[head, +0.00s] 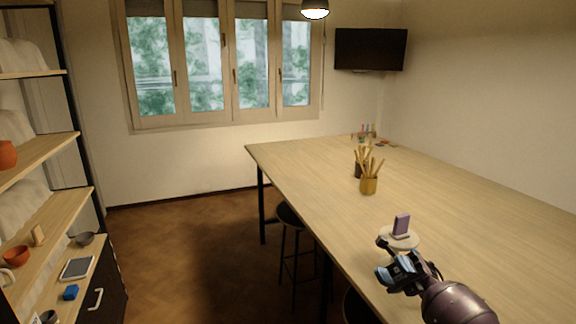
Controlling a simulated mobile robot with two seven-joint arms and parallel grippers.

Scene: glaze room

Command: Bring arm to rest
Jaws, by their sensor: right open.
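My right arm comes in from the lower right over the long wooden table (440,205). Its gripper (384,259) is open, near the table's front edge. Just beyond it, a purple block (401,224) stands upright on a pale round disc (405,242). The gripper partly overlaps the disc's near side in the picture; I cannot tell whether they touch. I see nothing between the fingers. My left gripper is not in view.
Shelves (40,150) and a dark cabinet (112,285) with bowls and a tablet (77,268) are at left. The floor between is clear.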

